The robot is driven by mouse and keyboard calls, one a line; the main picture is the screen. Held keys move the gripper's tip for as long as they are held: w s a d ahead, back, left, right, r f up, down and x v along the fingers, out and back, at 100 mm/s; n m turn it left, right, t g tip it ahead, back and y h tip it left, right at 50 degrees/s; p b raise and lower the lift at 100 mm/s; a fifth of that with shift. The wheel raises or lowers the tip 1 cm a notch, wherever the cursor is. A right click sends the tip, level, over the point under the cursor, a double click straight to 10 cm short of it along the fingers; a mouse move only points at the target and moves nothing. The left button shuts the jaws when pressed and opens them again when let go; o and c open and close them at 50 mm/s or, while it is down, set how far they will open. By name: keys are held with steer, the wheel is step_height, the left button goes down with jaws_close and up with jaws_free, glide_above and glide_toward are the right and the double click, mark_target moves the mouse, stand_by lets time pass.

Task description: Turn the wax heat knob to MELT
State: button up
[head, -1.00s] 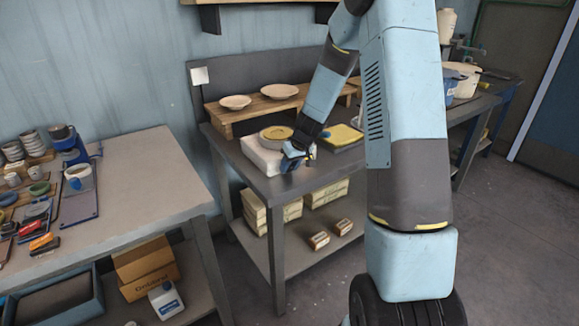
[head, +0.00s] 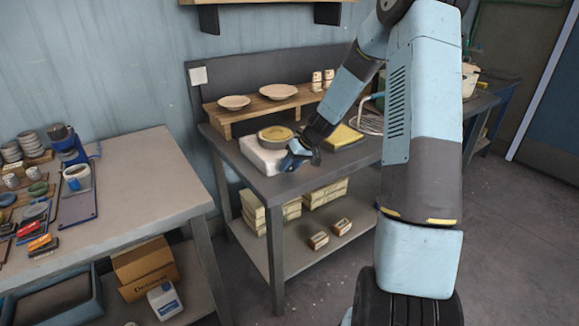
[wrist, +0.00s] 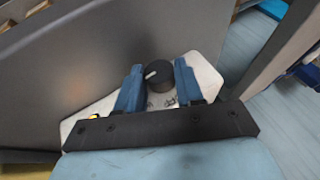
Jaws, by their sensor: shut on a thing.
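The wax heater (head: 262,160) is a white box at the left front of the middle bench, with a round pot of yellow wax (head: 275,133) on top. My gripper (head: 297,160) is at its front right side and hides the knob in the head view. In the wrist view the wax heat knob (wrist: 160,72) is black and round with a white pointer line. It sits between my gripper's two blue fingers (wrist: 159,86), which are shut on it. The pointer lies toward the left finger. Marks on the white panel (wrist: 205,77) are too small to read.
A yellow slab (head: 341,137) lies right of the heater. A wooden riser (head: 262,104) with plates stands behind. A grey bench (head: 140,185) with cups and tools is at the left. The floor (head: 330,290) in front is clear.

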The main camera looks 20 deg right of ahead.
steer(key=shift+d, duration=0.1)
steer(key=o, duration=1)
steer(key=v, duration=1.3)
steer(key=shift+r, duration=0.3)
steer(key=shift+d, duration=0.1)
